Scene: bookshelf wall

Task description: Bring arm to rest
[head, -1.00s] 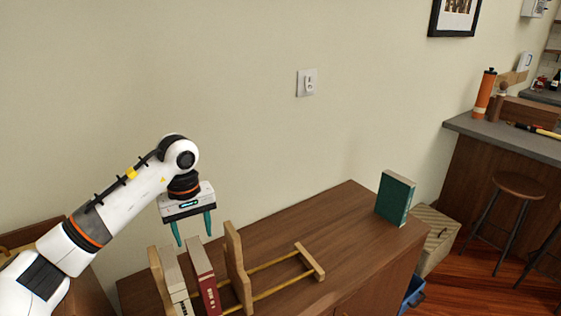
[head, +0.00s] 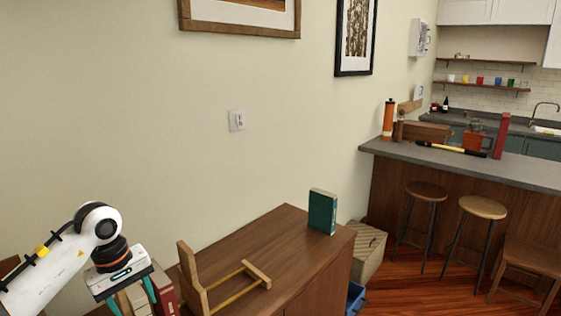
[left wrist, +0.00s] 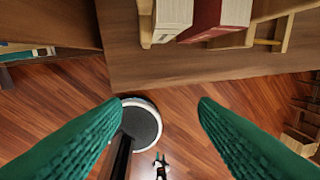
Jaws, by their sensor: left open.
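My left arm reaches in from the left in the head view. My left gripper (head: 131,298) is open, its two green fingers apart. In the head view the gripper partly covers a red book (head: 163,290) and pale books (head: 137,298) in a wooden rack (head: 190,277). The red book (left wrist: 216,15) and a pale book (left wrist: 173,14) also show in the left wrist view. My right gripper is not in view.
The rack stands on a brown cabinet (head: 285,236). A green book (head: 322,212) stands upright at the cabinet's far right end. A cardboard box (head: 365,248) and a blue bin (head: 355,297) are on the floor beside it. Stools (head: 425,192) stand by a counter (head: 470,167).

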